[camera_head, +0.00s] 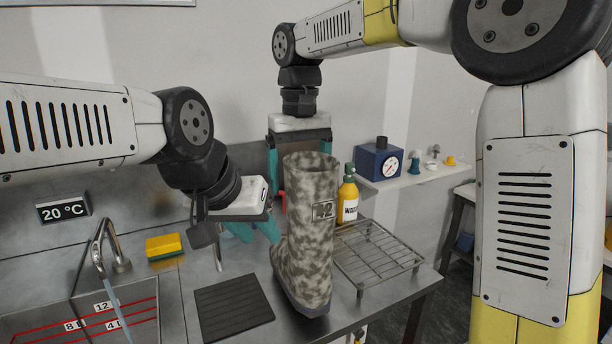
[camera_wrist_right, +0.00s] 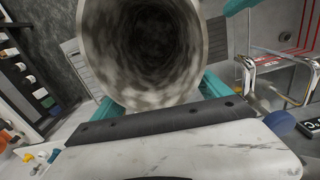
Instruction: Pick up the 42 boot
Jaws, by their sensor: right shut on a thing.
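The 42 boot (camera_head: 308,225) is tall and mottled grey-brown, with a "42" label on its shaft. It is roughly upright at the bench's front. I cannot tell whether its sole touches the bench. My right gripper (camera_head: 300,150) comes from above and behind and is shut on the upper shaft, which hides part of its fingers. In the right wrist view the boot's round open top (camera_wrist_right: 145,45) faces the camera between teal fingers. My left gripper (camera_head: 256,232) is open, just left of the shaft, its teal fingers apart and holding nothing visible.
A dark ribbed mat (camera_head: 232,306) lies left of the boot, a wire rack (camera_head: 378,254) right. A yellow bottle (camera_head: 348,200) stands behind the rack. A sink (camera_head: 85,318) with running tap and a sponge (camera_head: 164,247) are at left. A blue gauge box (camera_head: 379,160) sits on a shelf.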

